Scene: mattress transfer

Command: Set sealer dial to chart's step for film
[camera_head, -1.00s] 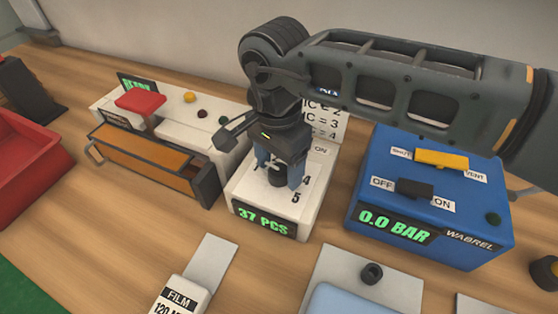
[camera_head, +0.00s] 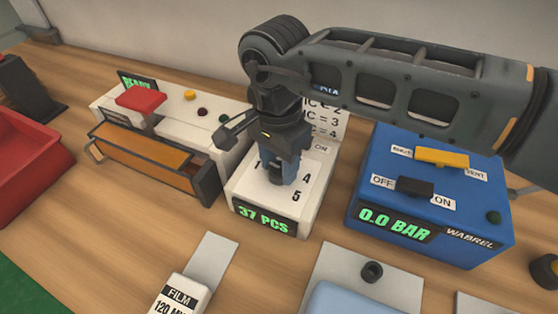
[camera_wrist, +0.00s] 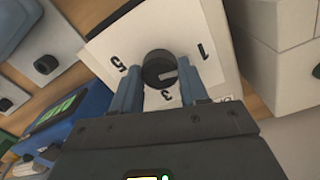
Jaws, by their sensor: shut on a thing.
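A white box (camera_head: 230,185) carries a black dial (camera_wrist: 158,68), a "37 PCS" display and printed numbers. My gripper (camera_head: 277,180) points down over it, its fingers on either side of the dial and shut on it. In the wrist view, the dial's pale mark points right, between 1 and 3; a finger hides that side. The 5 lies on the other side. The chart (camera_head: 334,124) stands behind, mostly hidden by my arm; line ends "= 2", "= 3" and "= 4" show. A white film pack (camera_head: 180,298) labelled "FILM 120" lies in front, cut by the frame edge.
Left of the box is a white machine (camera_head: 170,130) with an orange bar, red lever and "READY" display. Right is a blue "0.0 BAR" machine (camera_head: 450,220) with switches. A red tray (camera_head: 20,165) is at far left.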

